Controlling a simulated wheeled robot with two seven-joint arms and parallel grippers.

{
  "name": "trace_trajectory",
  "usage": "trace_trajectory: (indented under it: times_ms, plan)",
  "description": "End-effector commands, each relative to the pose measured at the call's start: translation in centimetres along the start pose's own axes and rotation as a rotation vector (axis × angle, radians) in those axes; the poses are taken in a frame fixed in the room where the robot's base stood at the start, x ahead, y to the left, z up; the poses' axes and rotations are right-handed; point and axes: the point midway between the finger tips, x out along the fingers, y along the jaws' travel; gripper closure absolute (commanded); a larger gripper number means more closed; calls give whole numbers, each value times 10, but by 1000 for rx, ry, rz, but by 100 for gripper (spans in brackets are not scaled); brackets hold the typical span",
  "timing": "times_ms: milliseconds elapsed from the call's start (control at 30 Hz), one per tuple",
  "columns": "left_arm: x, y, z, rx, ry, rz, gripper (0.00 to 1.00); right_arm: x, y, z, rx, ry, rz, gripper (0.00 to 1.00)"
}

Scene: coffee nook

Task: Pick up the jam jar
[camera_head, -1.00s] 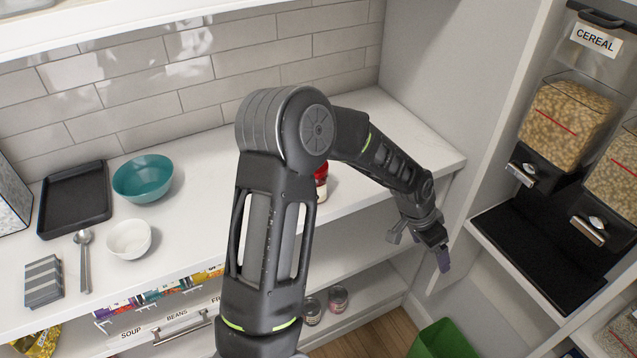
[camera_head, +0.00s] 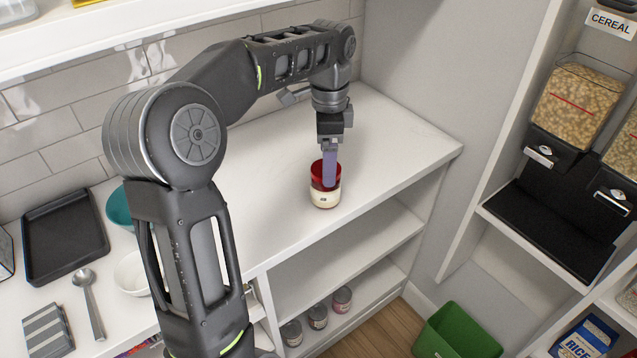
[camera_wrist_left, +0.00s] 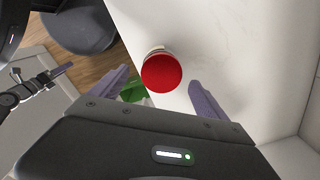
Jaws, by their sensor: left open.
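The jam jar (camera_head: 325,193) has a red lid and a pale label. It stands upright on the white counter, near the front edge. My left gripper (camera_head: 329,170) points down at the jar, and its purple finger overlaps the lid in the head view. In the left wrist view the red lid of the jar (camera_wrist_left: 161,73) shows just beyond and between the two purple fingertips of my left gripper (camera_wrist_left: 160,90). The fingers are spread wide and the gripper is open and empty. I cannot tell whether a finger touches the jar. My right gripper is not in the head view.
A black tray (camera_head: 62,240), a partly hidden teal bowl (camera_head: 118,207), a white bowl (camera_head: 131,273) and a spoon (camera_head: 90,300) are on the counter at left. Several small jars stand on the lower shelf. A green bin (camera_head: 458,332) is on the floor. Counter around the jar is clear.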

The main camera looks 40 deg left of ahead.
Motion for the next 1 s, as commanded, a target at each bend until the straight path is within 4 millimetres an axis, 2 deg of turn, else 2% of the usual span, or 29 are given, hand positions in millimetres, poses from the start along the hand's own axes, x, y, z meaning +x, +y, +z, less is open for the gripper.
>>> trace_trajectory:
  times_ms: [133, 367, 733, 1000]
  plan:
    - [4, 0, 1, -2, -1, 1, 14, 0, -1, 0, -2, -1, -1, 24]
    - [26, 0, 0, -2, 0, 1, 14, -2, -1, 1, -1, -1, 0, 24]
    - [31, 0, 0, -3, -1, 2, 14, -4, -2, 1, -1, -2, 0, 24]
    - [67, -1, 1, -3, -1, 3, 14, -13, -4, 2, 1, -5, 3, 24]
